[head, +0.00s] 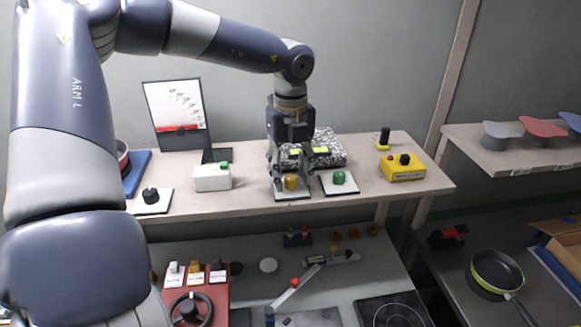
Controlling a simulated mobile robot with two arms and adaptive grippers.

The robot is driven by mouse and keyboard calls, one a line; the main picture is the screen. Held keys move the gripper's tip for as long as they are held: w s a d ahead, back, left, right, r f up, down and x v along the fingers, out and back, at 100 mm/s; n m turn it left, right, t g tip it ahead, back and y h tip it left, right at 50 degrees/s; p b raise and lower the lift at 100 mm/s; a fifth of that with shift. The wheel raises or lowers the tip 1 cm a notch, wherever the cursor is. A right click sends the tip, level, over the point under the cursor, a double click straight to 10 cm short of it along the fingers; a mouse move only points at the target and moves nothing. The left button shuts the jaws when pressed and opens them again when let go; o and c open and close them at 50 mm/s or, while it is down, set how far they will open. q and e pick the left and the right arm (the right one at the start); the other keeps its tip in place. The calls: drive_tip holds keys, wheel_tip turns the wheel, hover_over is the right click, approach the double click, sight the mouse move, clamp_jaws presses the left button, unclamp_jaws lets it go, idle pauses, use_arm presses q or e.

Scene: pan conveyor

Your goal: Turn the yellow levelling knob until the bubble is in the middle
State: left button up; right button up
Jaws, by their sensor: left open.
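The yellow knob (291,184) stands on a small white plate (293,196) near the front edge of the upper shelf. My left gripper (291,178) points down over this knob from above, open, with its fingers around the knob's sides. I cannot tell whether the fingers touch it. Two small yellow-green patches show at the gripper; I cannot tell whether they belong to it or to something behind. No bubble can be made out at this size. My right gripper is not in view.
A green knob (339,177) stands close right of the gripper. A white box with a green button (212,178) and a black knob (150,195) are to the left. A yellow box (402,167) is at right.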

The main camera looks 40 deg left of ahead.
use_arm(q)
drive_tip(key=shift+s, duration=0.1)
clamp_jaws()
drive_tip(key=shift+f+m+b, duration=0.3)
drive_tip(key=shift+m+b, duration=0.4)
drive_tip(key=shift+b, duration=0.55)
drive_tip(key=shift+r+m+b, duration=0.25)
drive_tip(key=shift+m+b, duration=0.35)
drive_tip(key=shift+m, duration=0.2)
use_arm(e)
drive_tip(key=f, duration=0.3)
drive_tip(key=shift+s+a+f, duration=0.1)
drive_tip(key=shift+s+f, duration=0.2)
use_arm(q)
drive_tip(key=shift+c, duration=0.2)
unclamp_jaws()
drive_tip(key=shift+o, duration=0.2)
drive_tip(key=shift+r, duration=0.1)
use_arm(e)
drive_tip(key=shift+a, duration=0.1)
